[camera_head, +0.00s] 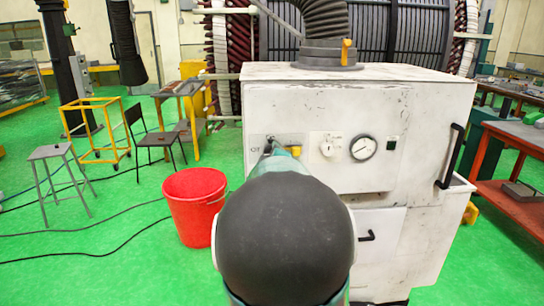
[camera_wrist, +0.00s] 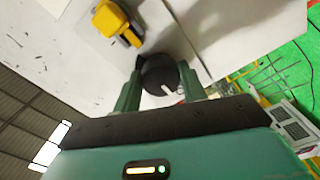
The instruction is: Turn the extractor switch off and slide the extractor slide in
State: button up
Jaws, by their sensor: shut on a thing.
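The extractor is a large scuffed white cabinet (camera_head: 420,100) in the head view. Its front carries a black rotary switch knob, seen in the wrist view (camera_wrist: 160,76) with a white pointer mark. My gripper (camera_wrist: 160,90) is shut on this knob, with one green finger on each side. In the head view my arm hides most of the gripper and the knob. A dark collar (camera_head: 318,54) joins the hose to the cabinet top. A yellow tab (camera_head: 346,52) sticks out of this collar; it looks like the slide's handle, though I cannot tell how far out it is.
A yellow part (camera_wrist: 117,24) sits close beside the knob. A white dial (camera_head: 328,147) and a round gauge (camera_head: 363,148) are to the right. A red bucket (camera_head: 194,205) stands left of the cabinet. A red workbench (camera_head: 515,185) is at the right. Cables cross the green floor at left.

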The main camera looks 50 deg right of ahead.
jog(key=o, duration=1)
jog(key=shift+c, duration=0.2)
jog(key=shift+s+a, duration=0.1)
jog(key=shift+a, duration=0.05)
jog(key=v, duration=1.3)
jog(key=shift+s, duration=0.2)
jog(key=shift+a, duration=0.2)
